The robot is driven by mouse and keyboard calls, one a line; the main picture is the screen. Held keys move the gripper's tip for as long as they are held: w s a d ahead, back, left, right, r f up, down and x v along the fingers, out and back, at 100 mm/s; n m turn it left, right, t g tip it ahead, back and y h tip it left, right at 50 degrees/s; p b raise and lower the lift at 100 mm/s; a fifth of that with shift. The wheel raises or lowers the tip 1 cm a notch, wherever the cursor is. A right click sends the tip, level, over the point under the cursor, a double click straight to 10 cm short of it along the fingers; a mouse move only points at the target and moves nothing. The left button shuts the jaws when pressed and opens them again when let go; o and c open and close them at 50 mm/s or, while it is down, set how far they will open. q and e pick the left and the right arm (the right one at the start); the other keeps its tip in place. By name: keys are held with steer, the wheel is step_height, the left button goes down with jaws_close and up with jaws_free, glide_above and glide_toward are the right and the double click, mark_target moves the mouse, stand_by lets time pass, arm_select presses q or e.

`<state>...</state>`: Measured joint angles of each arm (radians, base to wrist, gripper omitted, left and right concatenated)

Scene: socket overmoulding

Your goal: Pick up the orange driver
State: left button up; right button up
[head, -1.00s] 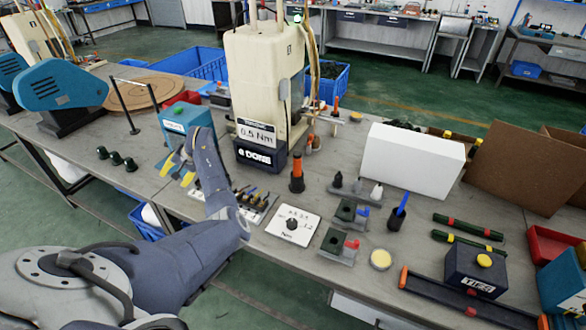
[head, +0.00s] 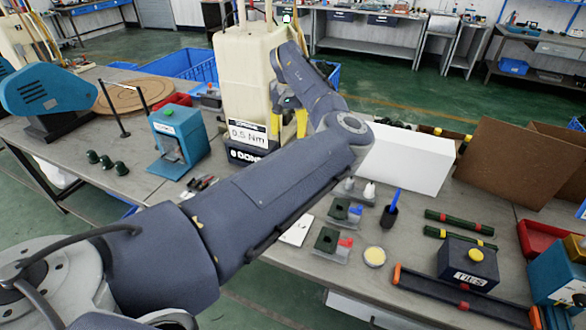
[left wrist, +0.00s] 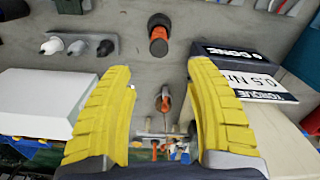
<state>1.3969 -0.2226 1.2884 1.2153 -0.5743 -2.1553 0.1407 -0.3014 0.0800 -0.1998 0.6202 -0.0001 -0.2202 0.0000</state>
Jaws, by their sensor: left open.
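My left gripper (head: 288,116), with yellow fingers, is in front of the cream machine (head: 240,75) in the head view. In the left wrist view the left gripper (left wrist: 160,70) is open, with nothing between its pads in contact. An orange driver with a black part (left wrist: 158,38) shows beyond the fingertips, near the top middle. A smaller orange piece with a grey part (left wrist: 163,100) shows between the fingers, apparently below them. In the head view my left arm hides the orange driver. My right gripper is not in view.
A white box (head: 405,160) stands right of the gripper; it also shows in the left wrist view (left wrist: 40,105). The dark torque display base (left wrist: 235,60) is on the other side. A blue driver (head: 396,198) in a black holder and a TIES box (head: 470,262) stand further right.

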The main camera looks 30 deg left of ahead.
arm_select(q)
step_height(320, 180, down, 17)
steer(key=shift+d+r, duration=0.1)
stand_by(0.8)
steer(key=shift+o, duration=0.2)
jaws_close()
